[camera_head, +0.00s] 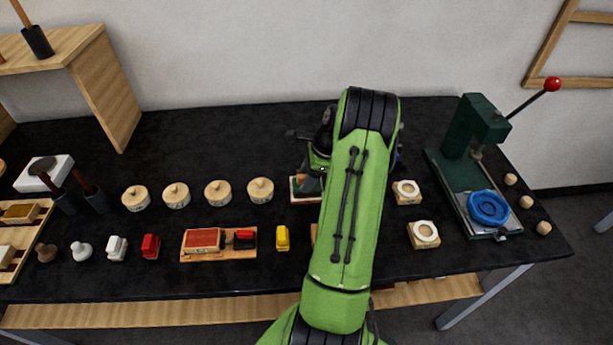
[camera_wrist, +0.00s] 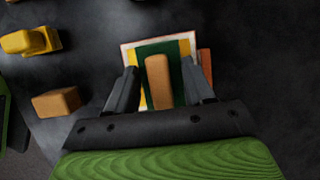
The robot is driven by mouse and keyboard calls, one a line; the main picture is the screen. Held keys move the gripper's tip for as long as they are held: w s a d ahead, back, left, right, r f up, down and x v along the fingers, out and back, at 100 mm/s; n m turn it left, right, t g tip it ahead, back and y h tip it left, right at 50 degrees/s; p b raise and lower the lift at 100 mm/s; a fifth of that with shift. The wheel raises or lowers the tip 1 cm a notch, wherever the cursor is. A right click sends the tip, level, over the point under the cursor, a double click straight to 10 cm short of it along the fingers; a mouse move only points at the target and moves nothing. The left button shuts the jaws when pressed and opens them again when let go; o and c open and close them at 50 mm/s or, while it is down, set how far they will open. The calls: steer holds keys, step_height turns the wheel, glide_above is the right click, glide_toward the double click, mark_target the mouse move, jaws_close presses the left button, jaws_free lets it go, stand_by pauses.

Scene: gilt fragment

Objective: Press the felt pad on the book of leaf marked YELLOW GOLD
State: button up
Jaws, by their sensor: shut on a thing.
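In the wrist view my gripper (camera_wrist: 163,72) has its fingers on either side of a felt pad (camera_wrist: 159,84), which has a tan wooden back and dark green beneath. It is shut on this pad. The pad is over a book of leaf (camera_wrist: 127,54) with a whitish border, a yellow area and an orange edge at the right. I cannot tell whether the pad touches the book. No marking on the book is readable. In the head view the book (camera_head: 296,198) shows beside my green arm, which hides part of it and most of my gripper.
A tan block (camera_wrist: 56,102) and a yellow stamp-like piece (camera_wrist: 30,41) lie left in the wrist view. The head view shows round wooden pots (camera_head: 218,193), a red pad on a board (camera_head: 203,240), white-topped blocks (camera_head: 425,234) and a green press (camera_head: 470,130) on the black table.

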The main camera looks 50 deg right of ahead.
steer(key=shift+f, duration=0.35)
steer(key=shift+s+f, duration=0.1)
steer(key=shift+f, duration=0.05)
stand_by(1.7)
steer(key=shift+a, duration=0.1)
step_height(320, 180, up, 7)
steer(key=p, duration=0.7)
steer(key=shift+r+p, duration=0.2)
steer(key=shift+p, duration=0.2)
steer(key=shift+f, duration=0.1)
